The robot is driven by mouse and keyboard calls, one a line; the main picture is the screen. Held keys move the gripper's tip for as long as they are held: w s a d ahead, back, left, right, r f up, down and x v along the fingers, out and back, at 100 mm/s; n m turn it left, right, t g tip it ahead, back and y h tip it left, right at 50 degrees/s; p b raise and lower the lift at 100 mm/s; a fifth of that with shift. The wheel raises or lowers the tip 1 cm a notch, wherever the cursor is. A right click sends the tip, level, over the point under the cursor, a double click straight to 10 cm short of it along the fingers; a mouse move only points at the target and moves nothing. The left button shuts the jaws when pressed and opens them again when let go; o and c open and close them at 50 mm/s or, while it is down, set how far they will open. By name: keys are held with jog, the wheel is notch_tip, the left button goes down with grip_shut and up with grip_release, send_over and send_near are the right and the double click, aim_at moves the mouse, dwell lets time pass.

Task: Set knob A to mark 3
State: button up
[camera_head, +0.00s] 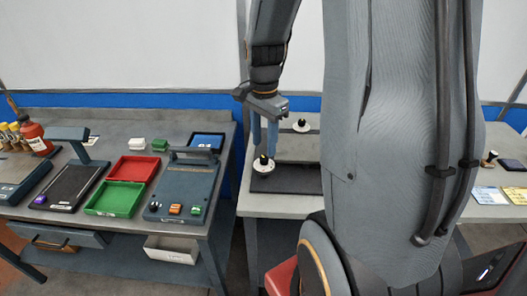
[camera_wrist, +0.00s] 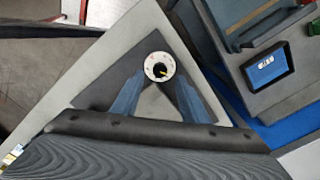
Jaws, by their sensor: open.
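A round white dial with a dark knob (camera_head: 263,163) stands on a dark mat (camera_head: 295,180) on the middle bench. A second dial with a dark knob (camera_head: 302,126) sits farther back. I cannot read which of them is knob A. My gripper (camera_head: 264,145) points down over the nearer dial, its two blue fingers apart and empty. In the wrist view one dial (camera_wrist: 150,66) lies just beyond the fingertips, between their lines. Its dark knob shows a yellow pointer (camera_wrist: 164,72) toward the lower right. The marks around it are too small to read.
On the left bench are a red tray (camera_head: 133,168), a green tray (camera_head: 115,199), a blue-grey device (camera_head: 183,190) with coloured buttons, and a red bottle (camera_head: 34,138). A gap separates the benches. Cards (camera_head: 490,195) lie on the right bench. The mat around the nearer dial is clear.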

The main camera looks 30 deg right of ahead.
aim_at(264, 158)
jog(key=shift+r, duration=1.5)
jog(key=s+a+f+n, duration=0.2)
jog(key=s+a+n, duration=0.1)
jog(key=a+n, duration=0.3)
jog(key=s+a+f+n+t+b, duration=0.1)
jog(key=s+a+n, duration=0.3)
jog(key=n, duration=0.5)
jog(key=shift+s+a+f+n+b, duration=0.3)
jog(key=shift+a+f+n, duration=0.1)
jog(key=shift+a+f, duration=0.55)
jog(key=shift+a+r, duration=0.1)
jog(key=shift+r, duration=0.05)
